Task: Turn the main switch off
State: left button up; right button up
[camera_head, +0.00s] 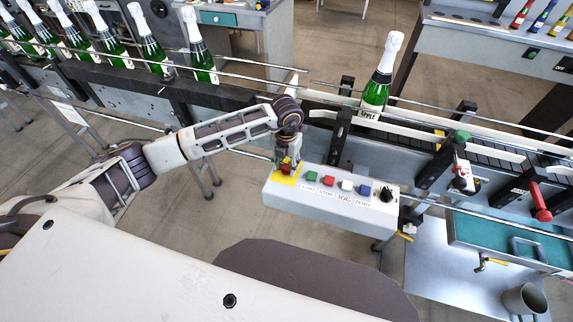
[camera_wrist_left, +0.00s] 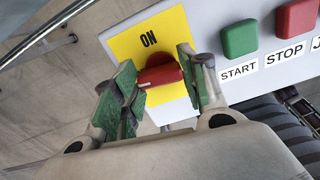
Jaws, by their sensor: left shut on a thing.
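The main switch (camera_wrist_left: 160,72) is a red rotary knob on a yellow plate (camera_wrist_left: 148,32) marked ON, at the left end of a white control box (camera_head: 330,209). My left gripper (camera_wrist_left: 158,80) is shut on the knob, with green-padded fingers on either side of it. In the head view my left gripper (camera_head: 287,158) comes down from above onto the yellow plate and covers part of the knob (camera_head: 286,169). The knob's handle lies roughly level in the wrist view, slightly tilted. Any OFF mark is hidden. My right gripper is not in view.
Green START (camera_head: 311,176), red STOP (camera_head: 328,180), white and blue buttons and a black knob (camera_head: 386,194) line the box. Behind runs a conveyor with several foil-topped bottles, one (camera_head: 380,78) standing apart. A metal cup (camera_head: 524,298) sits at lower right.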

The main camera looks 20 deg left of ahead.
aim_at(286, 165)
pick_arm(q)
jog(key=shift+n, duration=0.6)
jog(key=o, duration=1)
jog(key=shift+r, duration=0.1)
jog(key=shift+r, duration=5.9)
